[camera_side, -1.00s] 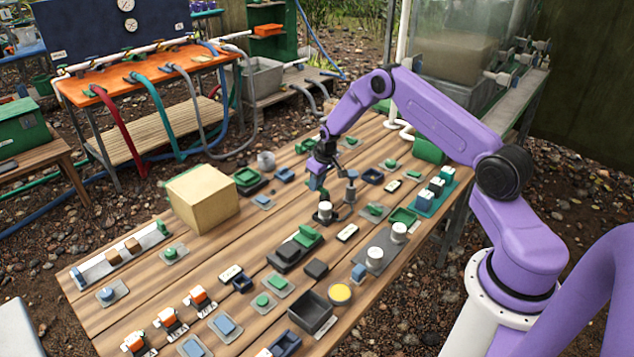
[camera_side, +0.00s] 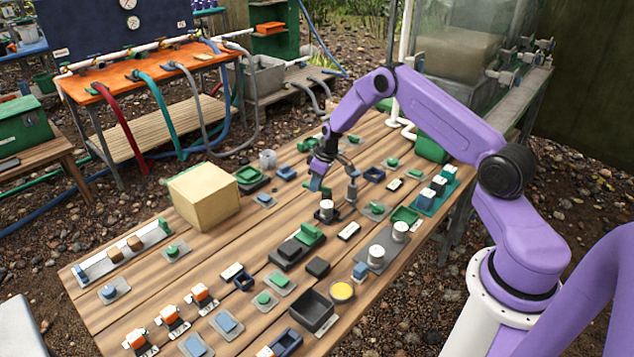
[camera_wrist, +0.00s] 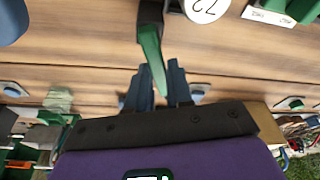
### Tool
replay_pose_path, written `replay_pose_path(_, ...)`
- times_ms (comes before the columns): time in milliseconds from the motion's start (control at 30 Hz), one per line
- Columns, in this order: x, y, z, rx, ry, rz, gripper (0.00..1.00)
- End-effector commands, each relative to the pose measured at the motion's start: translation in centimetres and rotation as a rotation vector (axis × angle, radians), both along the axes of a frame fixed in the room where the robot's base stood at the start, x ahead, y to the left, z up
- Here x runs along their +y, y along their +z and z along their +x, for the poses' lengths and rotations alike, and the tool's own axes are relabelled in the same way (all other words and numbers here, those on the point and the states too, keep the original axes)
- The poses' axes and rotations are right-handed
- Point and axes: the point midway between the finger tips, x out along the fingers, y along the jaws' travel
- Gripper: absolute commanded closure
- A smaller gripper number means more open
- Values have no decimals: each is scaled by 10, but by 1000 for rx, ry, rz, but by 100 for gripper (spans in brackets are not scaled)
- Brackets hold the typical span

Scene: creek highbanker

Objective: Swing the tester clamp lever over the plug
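The tester clamp's green lever (camera_wrist: 151,52) shows in the wrist view, rising from a dark mount, with its narrow tip between my two fingertips. My gripper (camera_wrist: 160,90) has a narrow gap that the lever tip fills, so it looks shut on the lever; the exact contact is hard to see. In the side view my gripper (camera_side: 318,184) points down just above and left of the white round plug (camera_side: 326,208), which sits upright on a dark base. The plug also shows at the wrist view's top edge (camera_wrist: 205,8), right of the lever, with dark marks on its top.
A grey post fixture (camera_side: 351,188) stands close right of the plug. A green and black block (camera_side: 298,244) lies in front, a grey plate with white cylinders (camera_side: 380,252) to the right, and a cardboard box (camera_side: 203,196) to the left.

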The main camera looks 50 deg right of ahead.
Motion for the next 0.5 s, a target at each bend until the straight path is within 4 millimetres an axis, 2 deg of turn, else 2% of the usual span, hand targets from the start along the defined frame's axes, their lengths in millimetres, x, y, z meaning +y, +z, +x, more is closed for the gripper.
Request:
replay_pose_path(200,6,0,-2,0,147,1,80)
replay_pose_path(500,7,0,-2,0,168,0,80)
